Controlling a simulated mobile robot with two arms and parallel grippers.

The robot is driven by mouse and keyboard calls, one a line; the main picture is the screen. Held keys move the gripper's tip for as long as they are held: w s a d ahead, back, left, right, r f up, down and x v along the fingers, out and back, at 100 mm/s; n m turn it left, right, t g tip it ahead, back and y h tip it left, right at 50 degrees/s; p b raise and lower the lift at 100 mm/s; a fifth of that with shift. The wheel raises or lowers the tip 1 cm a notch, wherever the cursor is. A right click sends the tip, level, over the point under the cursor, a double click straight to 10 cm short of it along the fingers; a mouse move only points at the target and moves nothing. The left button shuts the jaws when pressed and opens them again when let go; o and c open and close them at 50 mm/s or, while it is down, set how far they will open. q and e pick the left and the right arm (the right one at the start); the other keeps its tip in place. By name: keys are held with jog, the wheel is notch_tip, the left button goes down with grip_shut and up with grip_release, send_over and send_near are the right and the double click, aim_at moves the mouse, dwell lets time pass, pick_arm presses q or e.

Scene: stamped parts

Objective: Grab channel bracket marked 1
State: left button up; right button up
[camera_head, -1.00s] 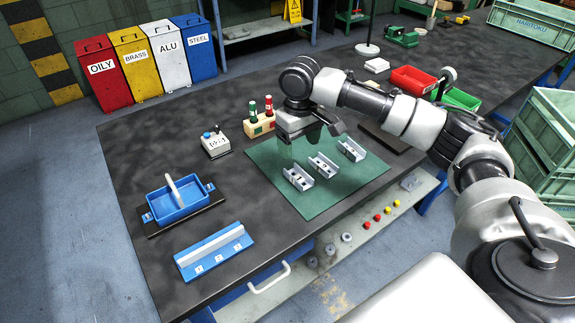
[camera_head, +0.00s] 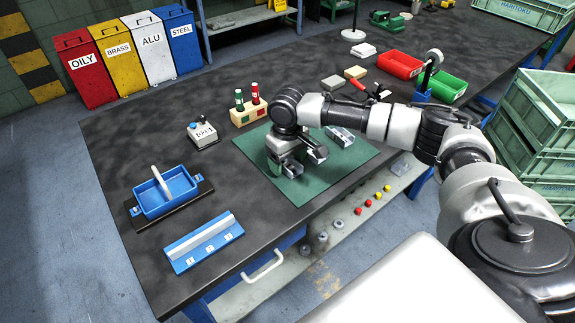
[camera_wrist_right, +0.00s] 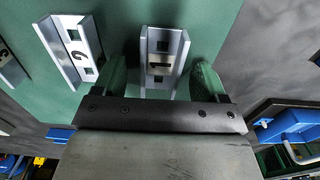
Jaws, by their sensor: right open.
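The channel bracket marked 1 (camera_wrist_right: 159,43) is a metal U-shaped piece on the green mat (camera_wrist_right: 118,14). In the head view that bracket (camera_head: 291,169) is partly hidden under my right gripper (camera_head: 283,160). In the right wrist view my right gripper (camera_wrist_right: 161,78) is open, with a green finger on each side of the bracket; gaps show between fingers and bracket. The bracket marked 2 (camera_wrist_right: 73,47) lies to its left, and the one marked 3 (camera_wrist_right: 8,68) is cut off at the left edge. My left gripper is not in view.
A blue tray (camera_head: 151,206) and a blue angled fixture with numbered labels (camera_head: 203,248) stand on the left of the dark table. A button box (camera_head: 203,135) and a block with red-and-green bottles (camera_head: 247,115) stand behind the mat. Red (camera_head: 400,64) and green (camera_head: 447,87) bins are at back right.

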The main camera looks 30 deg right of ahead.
jog(key=shift+c, duration=0.3)
jog(key=c, duration=1)
jog(key=shift+c, duration=0.3)
jog(key=shift+r, duration=0.15)
